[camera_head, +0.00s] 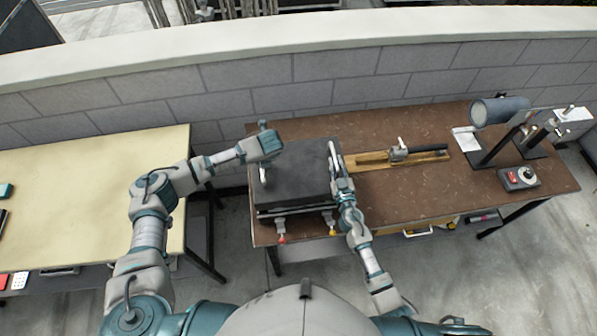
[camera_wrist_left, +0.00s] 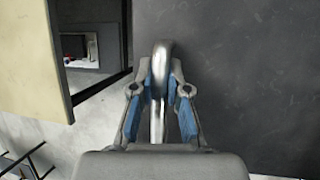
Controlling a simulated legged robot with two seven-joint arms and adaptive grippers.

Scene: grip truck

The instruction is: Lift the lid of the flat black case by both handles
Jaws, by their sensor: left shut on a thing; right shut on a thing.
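The flat black case (camera_head: 297,172) lies on the left part of the brown workbench, its dark lid on top and latches with red and yellow knobs on its front edge. My left gripper (camera_head: 264,165) is at the case's left side. In the left wrist view, my left gripper (camera_wrist_left: 160,95) is shut on the left handle (camera_wrist_left: 158,60), a silver bar with a bent end. My right gripper (camera_head: 336,165) is at the case's right side, shut on the right handle (camera_head: 333,150). The right fingers partly hide that handle. Whether the lid is raised is hard to tell.
On the brown workbench (camera_head: 440,190), a wooden board with a metal clamp (camera_head: 398,155) lies right of the case. A cream table (camera_head: 90,190) stands left, and a block wall behind.

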